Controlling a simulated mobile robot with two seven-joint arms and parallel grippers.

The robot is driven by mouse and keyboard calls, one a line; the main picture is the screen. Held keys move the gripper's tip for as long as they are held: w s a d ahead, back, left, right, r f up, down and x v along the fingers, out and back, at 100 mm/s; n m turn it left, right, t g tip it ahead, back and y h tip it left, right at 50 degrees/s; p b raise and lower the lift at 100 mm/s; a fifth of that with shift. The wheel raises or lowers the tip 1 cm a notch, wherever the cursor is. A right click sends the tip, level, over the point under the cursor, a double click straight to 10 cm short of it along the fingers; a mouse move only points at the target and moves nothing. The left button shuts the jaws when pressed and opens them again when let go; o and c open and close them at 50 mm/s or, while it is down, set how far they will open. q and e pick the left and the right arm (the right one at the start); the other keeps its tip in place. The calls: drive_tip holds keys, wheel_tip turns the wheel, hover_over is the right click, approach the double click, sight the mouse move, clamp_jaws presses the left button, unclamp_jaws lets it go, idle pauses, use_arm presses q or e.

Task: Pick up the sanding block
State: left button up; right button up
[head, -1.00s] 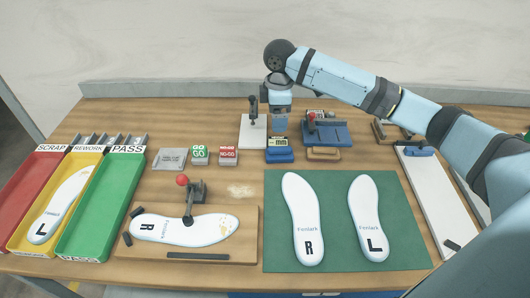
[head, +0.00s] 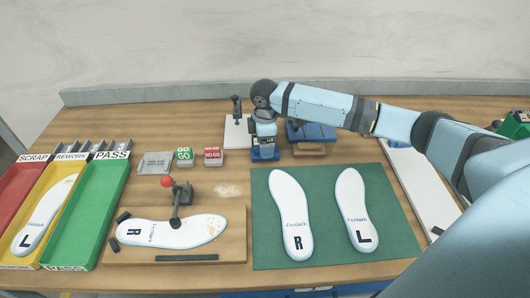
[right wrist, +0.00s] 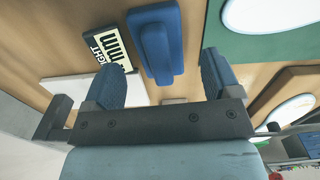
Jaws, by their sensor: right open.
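A blue block with a raised grip, which looks like the sanding block (head: 265,156), lies on the wooden bench left of its back middle. The block lies ahead, in line with the gap. My left gripper is in neither view.
A tan block (head: 310,149) and a blue fixture (head: 318,133) stand close on the right. GO (head: 184,157) and NO-GO (head: 213,157) blocks sit left. A green mat (head: 330,245) with two insoles lies in front. A clamped insole and sorting trays are farther left.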

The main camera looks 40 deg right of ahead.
wheel_tip(320, 180, down, 2)
drive_tip(key=shift+f, duration=0.2)
drive_tip(key=c, duration=1.1)
drive_tip(key=shift+r, duration=0.15)
wheel_tip(320, 180, up, 20)
drive_tip(key=shift+f+p, duration=0.1)
drive_tip(key=shift+p, duration=0.5)
